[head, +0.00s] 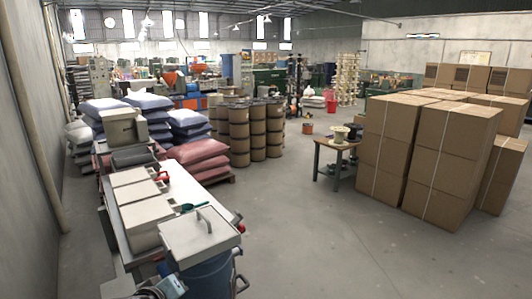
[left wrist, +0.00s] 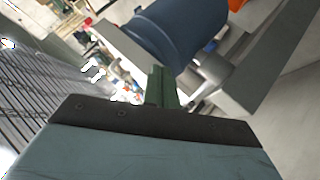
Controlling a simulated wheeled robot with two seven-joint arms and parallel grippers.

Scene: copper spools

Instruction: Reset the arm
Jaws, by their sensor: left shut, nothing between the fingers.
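My left gripper (left wrist: 159,72) shows in the left wrist view as narrow green fingers beyond a dark mount. The fingers are together with nothing between them. A dark blue cylinder (left wrist: 180,28) lies beyond the fingertips in that view; I cannot tell whether they touch. In the head view a blue bin (head: 206,281) stands at the bottom left under a grey lid with a handle (head: 198,235). A small grey-blue part at the bottom edge there may be my left arm, but its fingers cannot be made out. My right gripper is not in view.
A grey workbench (head: 190,195) with pale boxes runs along the left. Stacked cartons (head: 440,165) stand right. A small table (head: 323,157) carries a spool (head: 341,133). Brown drums (head: 239,135) and sacks (head: 199,155) stand behind. The middle floor (head: 320,235) is clear.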

